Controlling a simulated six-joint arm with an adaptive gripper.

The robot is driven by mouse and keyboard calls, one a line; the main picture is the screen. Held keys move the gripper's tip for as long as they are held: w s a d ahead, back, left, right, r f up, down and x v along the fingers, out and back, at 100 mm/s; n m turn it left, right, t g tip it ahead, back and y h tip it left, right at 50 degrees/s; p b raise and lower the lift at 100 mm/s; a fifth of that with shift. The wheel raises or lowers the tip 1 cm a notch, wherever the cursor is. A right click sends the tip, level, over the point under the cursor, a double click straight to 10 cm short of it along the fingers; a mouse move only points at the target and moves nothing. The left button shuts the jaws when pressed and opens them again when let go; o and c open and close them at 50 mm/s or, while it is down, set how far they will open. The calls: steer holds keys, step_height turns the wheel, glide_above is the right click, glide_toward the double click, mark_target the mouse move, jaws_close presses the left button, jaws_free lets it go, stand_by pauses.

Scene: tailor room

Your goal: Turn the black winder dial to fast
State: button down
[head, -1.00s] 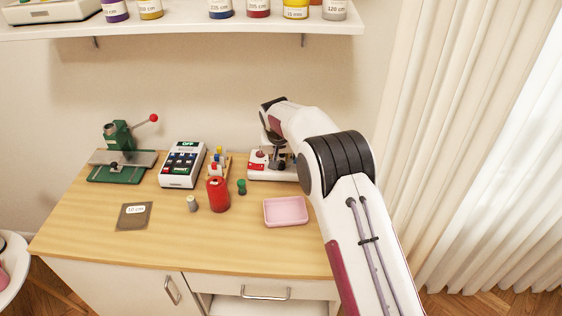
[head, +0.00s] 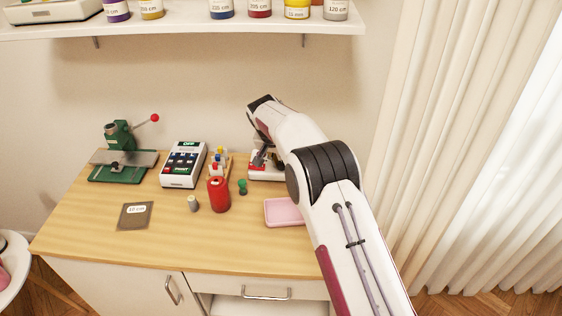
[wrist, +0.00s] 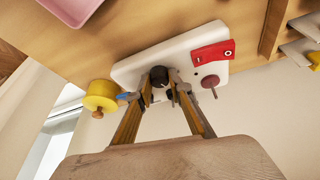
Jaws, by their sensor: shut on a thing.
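The winder (head: 266,175) is a small white machine at the back right of the table, partly hidden by my arm in the head view. The wrist view shows its white body (wrist: 133,70) with the black dial (wrist: 158,72). My gripper (wrist: 160,84) is shut on the black dial, one finger on each side of it. The fingers partly cover the dial, so I cannot read its setting. The winder also has a red switch (wrist: 213,53) marked I and O and a dark red knob (wrist: 209,82).
A yellow spool (wrist: 100,96) is by the winder's end. A pink tray (head: 283,212) is in front of the winder. Left of it are a green spool (head: 242,187), a red spool (head: 218,195), a keypad box (head: 183,165) and a green press (head: 118,160).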

steer(key=shift+f, duration=0.1)
steer(key=c, duration=2.1)
jaws_free()
steer(key=shift+r, duration=0.2)
steer(key=d+v, duration=0.1)
steer(key=v, duration=0.6)
steer(key=shift+a, duration=0.4)
steer(key=shift+s+r, duration=0.1)
steer(key=shift+s, duration=0.05)
